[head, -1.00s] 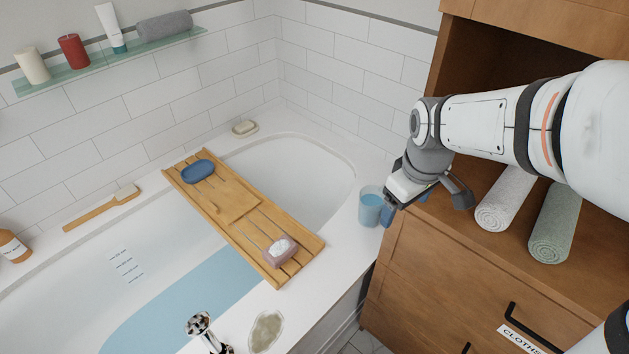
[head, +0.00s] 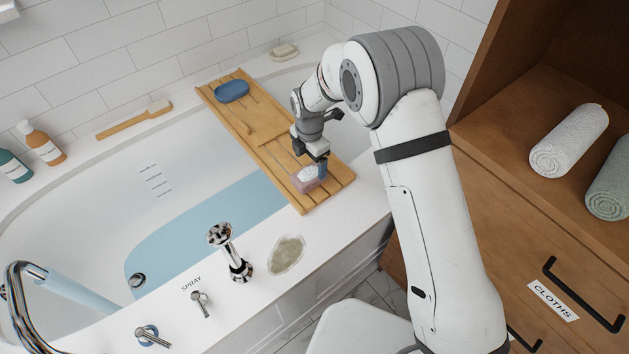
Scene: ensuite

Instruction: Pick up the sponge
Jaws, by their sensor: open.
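A small mauve block with a white, foam-like top (head: 306,180), which looks like the sponge, lies on the near end of the wooden bath tray (head: 262,120). A blue oval object (head: 232,91) lies on the tray's far end; I cannot tell whether it is a dish or a sponge. My gripper (head: 312,160) is open and points down right at the mauve block, with one bluish fingertip by its right side. The gripper partly hides the block's far side, and I cannot tell whether they touch.
The tray spans the bathtub (head: 90,200). A brush (head: 135,119) and bottles (head: 42,143) line the wall side. A wooden cabinet (head: 530,130) with rolled towels stands right.

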